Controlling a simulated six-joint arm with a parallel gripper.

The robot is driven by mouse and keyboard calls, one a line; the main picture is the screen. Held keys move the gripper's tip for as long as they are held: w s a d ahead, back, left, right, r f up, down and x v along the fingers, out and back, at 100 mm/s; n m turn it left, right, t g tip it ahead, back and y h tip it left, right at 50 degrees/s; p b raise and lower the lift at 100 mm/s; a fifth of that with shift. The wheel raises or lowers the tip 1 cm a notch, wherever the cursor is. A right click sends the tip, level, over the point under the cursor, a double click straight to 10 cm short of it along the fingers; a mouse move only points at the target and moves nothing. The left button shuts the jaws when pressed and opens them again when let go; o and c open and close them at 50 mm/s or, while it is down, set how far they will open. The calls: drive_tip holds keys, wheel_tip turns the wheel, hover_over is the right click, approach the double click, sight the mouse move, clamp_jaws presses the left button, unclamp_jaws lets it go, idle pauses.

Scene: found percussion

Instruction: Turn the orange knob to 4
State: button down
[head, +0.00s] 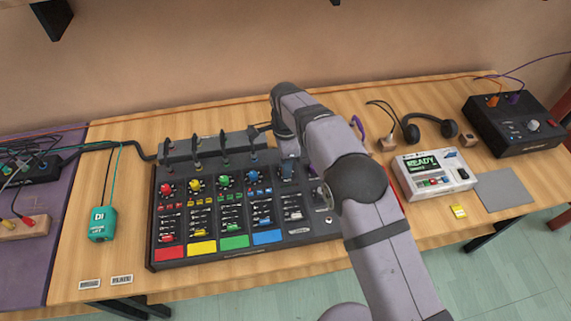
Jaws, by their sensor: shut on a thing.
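The black mixer (160,212) lies on the wooden table with columns of red, yellow, green and blue knobs and pads. My gripper (288,174) points down at the knob row of its rightmost column, to the right of the blue knob (252,176). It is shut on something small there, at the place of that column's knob. My gripper and arm cover this spot, so the orange knob, its pointer and its number marks cannot be seen. The fader (294,214) of that column shows just below the gripper.
A white device reading READY (432,178), headphones (430,128) and a black box (512,130) are to the right. A teal DI box (102,224) is at left. The front left table is mostly clear.

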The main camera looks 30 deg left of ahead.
drive_tip(key=shift+w+r, duration=0.1)
idle(0.3)
drive_tip(key=c, duration=1.6)
unclamp_jaws()
drive_tip(key=shift+r+b, duration=0.95)
drive_tip(key=shift+r, duration=2.7)
